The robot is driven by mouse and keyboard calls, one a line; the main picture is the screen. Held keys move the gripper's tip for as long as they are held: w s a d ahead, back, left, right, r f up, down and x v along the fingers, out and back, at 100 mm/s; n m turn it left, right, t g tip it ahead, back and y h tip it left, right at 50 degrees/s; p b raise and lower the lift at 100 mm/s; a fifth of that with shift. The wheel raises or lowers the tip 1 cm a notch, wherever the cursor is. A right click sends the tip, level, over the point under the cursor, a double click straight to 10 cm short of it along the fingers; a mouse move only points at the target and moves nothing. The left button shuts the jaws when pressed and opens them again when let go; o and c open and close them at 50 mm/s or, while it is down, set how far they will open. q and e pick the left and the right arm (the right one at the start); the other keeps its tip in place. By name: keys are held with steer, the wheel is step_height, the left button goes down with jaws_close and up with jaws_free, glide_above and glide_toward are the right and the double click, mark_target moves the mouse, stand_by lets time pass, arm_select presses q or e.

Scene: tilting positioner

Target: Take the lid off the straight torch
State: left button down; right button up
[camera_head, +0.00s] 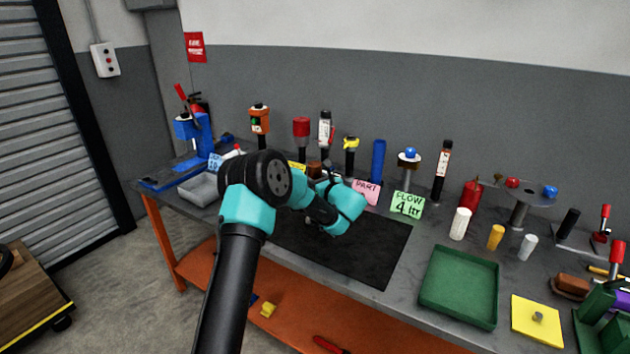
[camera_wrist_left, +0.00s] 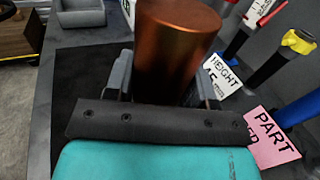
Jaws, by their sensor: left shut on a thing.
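My left gripper (camera_wrist_left: 164,78) is shut on a copper-brown cylinder (camera_wrist_left: 178,40), with one finger on either side of it. The cylinder's smooth round end faces the wrist camera, and its lower part is hidden behind the gripper. In the head view a small brown piece (camera_head: 314,168) shows just behind my left wrist, above the bench's back part. My arm hides most of the gripper there. I cannot tell from these frames which part of the straight torch is the lid, or whether the held cylinder is free of anything below it. My right gripper is not in view.
Upright tools line the back, including a blue cylinder (camera_head: 378,160) and a yellow-topped one (camera_head: 350,150). Pink (camera_head: 366,191) and green (camera_head: 407,204) cards stand in front. A black mat (camera_head: 350,250) lies bare below my wrist. A green tray (camera_head: 459,287) is empty to the right.

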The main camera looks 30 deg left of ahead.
arm_select(q)
steer(key=shift+c, duration=2.3)
jaws_free()
steer(key=shift+f, duration=0.1)
steer(key=shift+r, duration=0.2)
steer(key=v, duration=1.2)
